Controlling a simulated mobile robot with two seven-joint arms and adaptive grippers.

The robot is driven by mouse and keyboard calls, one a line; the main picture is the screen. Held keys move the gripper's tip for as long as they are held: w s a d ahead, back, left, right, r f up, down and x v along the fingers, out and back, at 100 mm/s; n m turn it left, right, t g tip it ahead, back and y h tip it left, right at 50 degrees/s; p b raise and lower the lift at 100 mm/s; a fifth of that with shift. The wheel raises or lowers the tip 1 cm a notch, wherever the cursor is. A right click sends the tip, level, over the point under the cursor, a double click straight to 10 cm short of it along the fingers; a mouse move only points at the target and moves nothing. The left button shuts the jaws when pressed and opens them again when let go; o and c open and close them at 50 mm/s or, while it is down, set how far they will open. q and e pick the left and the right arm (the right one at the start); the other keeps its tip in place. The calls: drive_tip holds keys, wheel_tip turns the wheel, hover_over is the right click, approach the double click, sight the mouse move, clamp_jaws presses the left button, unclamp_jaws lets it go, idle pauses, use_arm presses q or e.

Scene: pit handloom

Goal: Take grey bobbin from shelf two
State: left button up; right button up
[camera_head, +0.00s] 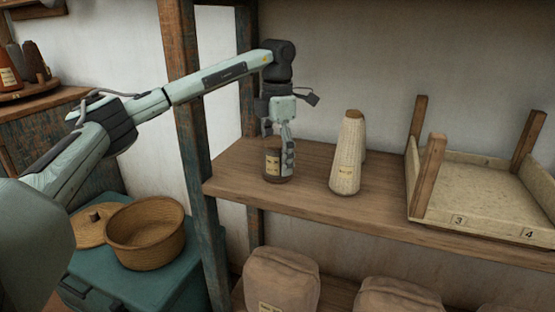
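My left gripper (281,148) points down over the wooden shelf (305,195), at a small dark brown bobbin or jar (272,163) with a pale label. Its fingers overlap this thing and hide part of it; I cannot tell whether they are shut on it. A tall cream-white cone bobbin (346,158) with a brown tip and a small label stands upright to the right, apart from the gripper. No clearly grey bobbin can be made out. My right gripper is not in view.
A shallow tray (470,180) with wooden corner posts and number labels stands on the shelf's right. A worn wooden post (190,130) rises left of the gripper. Brown sacks (280,281) sit below. A round basket (146,236) stands on a teal chest (150,285) at lower left.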

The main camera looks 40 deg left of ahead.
use_arm(q)
drive_tip(key=c, duration=1.1)
drive_tip(key=shift+r, duration=0.1)
